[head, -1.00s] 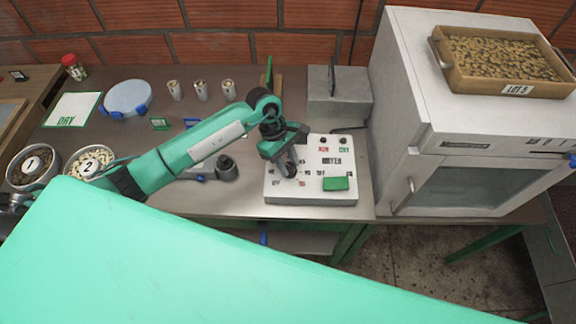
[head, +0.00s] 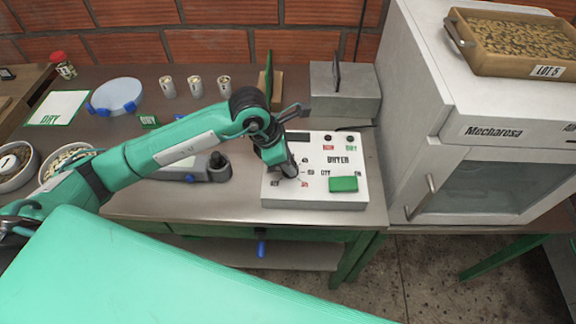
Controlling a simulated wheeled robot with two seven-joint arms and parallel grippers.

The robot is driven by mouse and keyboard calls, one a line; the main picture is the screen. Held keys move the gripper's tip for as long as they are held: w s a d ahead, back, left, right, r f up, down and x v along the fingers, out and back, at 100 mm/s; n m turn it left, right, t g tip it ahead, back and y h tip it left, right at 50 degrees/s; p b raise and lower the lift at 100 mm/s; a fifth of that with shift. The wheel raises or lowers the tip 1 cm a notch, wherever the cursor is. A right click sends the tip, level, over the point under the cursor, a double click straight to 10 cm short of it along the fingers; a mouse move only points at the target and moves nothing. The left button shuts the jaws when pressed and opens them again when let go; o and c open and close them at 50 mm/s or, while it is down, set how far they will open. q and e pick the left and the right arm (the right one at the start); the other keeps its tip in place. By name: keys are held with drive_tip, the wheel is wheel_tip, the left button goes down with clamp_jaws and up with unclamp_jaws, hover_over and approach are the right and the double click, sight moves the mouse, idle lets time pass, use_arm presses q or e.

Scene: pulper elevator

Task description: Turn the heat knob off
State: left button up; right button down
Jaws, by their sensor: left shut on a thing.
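The white dryer control box (head: 318,196) sits on the steel table in front of me. Its face has printed labels, a green switch block (head: 343,184), two small buttons near the top and a dark display at the upper left. My left gripper (head: 288,172) points down over the left part of the panel, where the dial markings are. It is shut on the heat knob, which the fingers mostly hide. I cannot tell the knob's pointer direction. My right gripper is not in view.
A white dryer cabinet (head: 455,95) with a tray of beans (head: 515,45) on top stands right. A grey box (head: 343,95) is behind the panel. Cups, a blue-rimmed dish (head: 117,95), a scale (head: 190,172) and bowls lie left. My green body covers the lower left.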

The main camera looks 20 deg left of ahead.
use_arm(q)
drive_tip(key=shift+f+n+b, duration=0.2)
drive_tip(key=shift+n+b, duration=0.2)
drive_tip(key=shift+n, duration=0.1)
drive_tip(key=n+t+y+b, duration=0.1)
drive_tip(key=n+b, duration=0.1)
drive_tip(key=n, duration=0.1)
drive_tip(key=shift+s+d+b, duration=0.1)
drive_tip(key=shift+b, duration=0.2)
drive_tip(key=shift+r+n+t+y+b, duration=0.15)
drive_tip(key=shift+n+t+y+b, duration=0.3)
drive_tip(key=shift+n+b, duration=0.55)
drive_tip(key=shift+n, duration=0.6)
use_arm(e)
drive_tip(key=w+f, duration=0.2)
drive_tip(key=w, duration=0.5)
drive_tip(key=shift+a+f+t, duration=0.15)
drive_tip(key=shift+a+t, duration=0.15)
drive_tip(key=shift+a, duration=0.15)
use_arm(q)
drive_tip(key=shift+r, duration=0.1)
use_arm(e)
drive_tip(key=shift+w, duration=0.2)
use_arm(q)
drive_tip(key=o, duration=1)
